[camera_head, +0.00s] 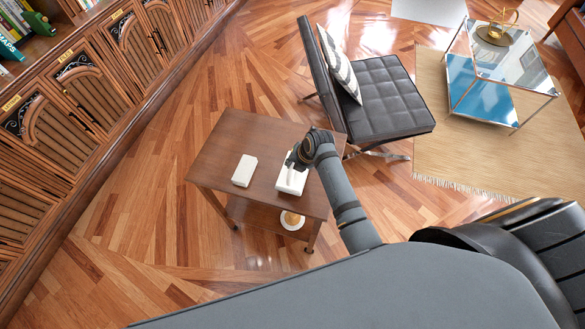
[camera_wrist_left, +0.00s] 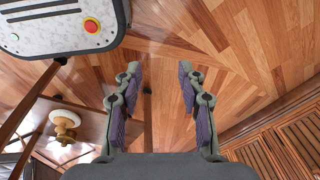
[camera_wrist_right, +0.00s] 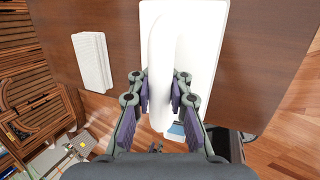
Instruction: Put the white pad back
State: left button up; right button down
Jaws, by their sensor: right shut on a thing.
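A small white pad (camera_head: 244,170) lies flat on the brown side table (camera_head: 232,135), left of a white object with a wide flat base (camera_head: 291,182). In the right wrist view the pad (camera_wrist_right: 92,62) lies left of my fingers, apart from them. My right gripper (camera_wrist_right: 161,92) is shut on a long, rounded white piece (camera_wrist_right: 161,45) that shows above the white base (camera_wrist_right: 207,40). I cannot tell whether that piece touches the base. In the head view this gripper (camera_head: 294,162) partly covers the base. My left gripper (camera_wrist_left: 157,88) is open and empty above the floor.
The table's lower shelf holds a round white and brass item (camera_head: 291,220). A black chair (camera_head: 385,100) stands behind right, with a glass side table (camera_head: 505,65) beyond. Wooden cabinets (camera_head: 75,110) line the left. The wooden floor (camera_head: 150,215) between is clear.

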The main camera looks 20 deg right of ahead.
jog(key=shift+w+f, duration=0.2)
notch_tip(320, 180, down, 3)
jog(key=shift+f, duration=0.15)
pick_arm(q)
jog(key=shift+s, duration=0.95)
jog(key=shift+f, duration=0.1)
pick_arm(e)
jog(key=c, duration=1.8)
grip_release()
jog(key=shift+f, duration=0.15)
jog(key=o, duration=0.5)
pick_arm(q)
jog(key=shift+w, duration=0.15)
pick_arm(e)
jog(key=shift+o, duration=0.2)
